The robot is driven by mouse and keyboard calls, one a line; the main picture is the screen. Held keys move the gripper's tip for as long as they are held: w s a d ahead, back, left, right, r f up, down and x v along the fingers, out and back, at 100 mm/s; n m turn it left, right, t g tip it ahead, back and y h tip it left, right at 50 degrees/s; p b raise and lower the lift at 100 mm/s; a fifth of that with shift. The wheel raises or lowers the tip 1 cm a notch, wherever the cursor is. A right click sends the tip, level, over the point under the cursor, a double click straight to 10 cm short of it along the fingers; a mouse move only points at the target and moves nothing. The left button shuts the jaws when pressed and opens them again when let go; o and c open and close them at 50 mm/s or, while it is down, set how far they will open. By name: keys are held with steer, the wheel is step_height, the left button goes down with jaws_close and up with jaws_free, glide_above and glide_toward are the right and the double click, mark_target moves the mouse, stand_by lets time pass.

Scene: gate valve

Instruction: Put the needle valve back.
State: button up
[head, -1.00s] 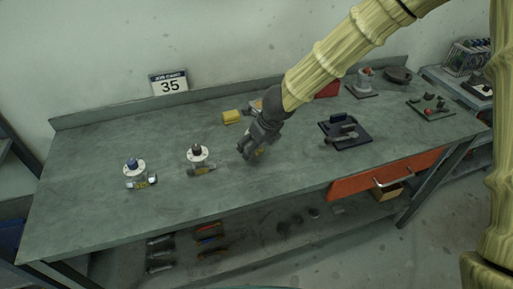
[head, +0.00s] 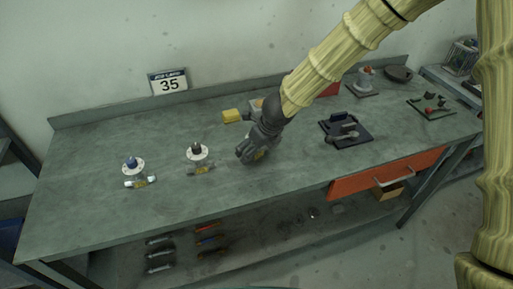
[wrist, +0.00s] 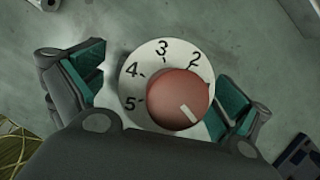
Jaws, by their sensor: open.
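In the wrist view a round red knob (wrist: 178,99) with a white pointer mark sits on a white dial (wrist: 133,75) numbered 2 to 5. My gripper (wrist: 163,88) is open, with one teal-padded finger on each side of the dial; I cannot tell whether either touches it. In the head view my gripper (head: 249,153) is low over the middle of the bench and hides most of this valve. Two similar valves stand to its left, one with a dark knob (head: 197,152) and one with a blue knob (head: 132,164). I cannot tell which is the needle valve.
A dark tray (head: 360,139) with metal parts lies right of my gripper. A green mat (head: 445,108) with small parts is at the far right. The bench (head: 90,225) is clear at the front left.

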steer(key=shift+d+r, duration=0.1)
steer(key=shift+r, duration=0.45)
steer(key=p+v, duration=0.1)
steer(key=v, duration=1)
steer(key=shift+s+p, duration=0.15)
steer(key=shift+p, duration=0.2)
